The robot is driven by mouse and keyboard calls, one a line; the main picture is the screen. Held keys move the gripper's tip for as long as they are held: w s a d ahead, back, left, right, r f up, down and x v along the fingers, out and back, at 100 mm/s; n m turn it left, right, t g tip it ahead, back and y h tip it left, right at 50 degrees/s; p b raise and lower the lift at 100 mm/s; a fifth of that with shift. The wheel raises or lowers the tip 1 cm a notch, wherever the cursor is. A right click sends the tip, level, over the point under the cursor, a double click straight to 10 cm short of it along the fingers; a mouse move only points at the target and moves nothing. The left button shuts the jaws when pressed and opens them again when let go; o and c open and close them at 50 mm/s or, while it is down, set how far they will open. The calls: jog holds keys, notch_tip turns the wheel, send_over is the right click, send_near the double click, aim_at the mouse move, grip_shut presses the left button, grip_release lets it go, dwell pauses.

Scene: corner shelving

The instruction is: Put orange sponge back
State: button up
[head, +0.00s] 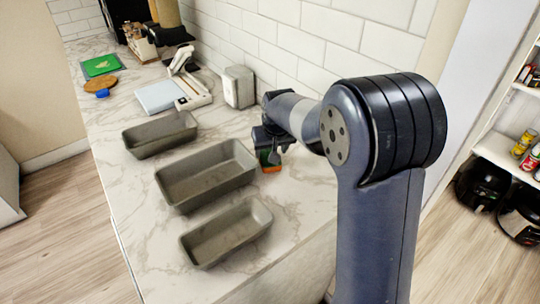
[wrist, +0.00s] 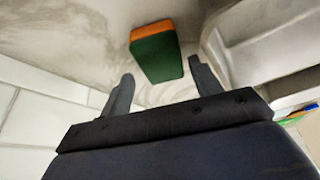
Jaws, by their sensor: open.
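The orange sponge (head: 270,160) has an orange layer and a dark green layer. In the head view it sits on the marble counter just below my gripper (head: 272,143), right of the middle loaf pan, and is partly hidden by the gripper. In the wrist view the sponge (wrist: 156,52) lies beyond the fingertips, between the lines of the two fingers. My gripper (wrist: 160,82) is open with nothing between its fingers there.
Three grey loaf pans, the back one (head: 140,150), the middle one (head: 175,192) and the front one (head: 205,258), stand left of the sponge. A metal canister (head: 239,87) stands behind near the tiled wall (head: 290,45). A white slicer-like device (head: 160,96) and a green board (head: 101,65) lie farther back.

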jog(key=v, duration=0.7)
jog(key=shift+r, duration=0.2)
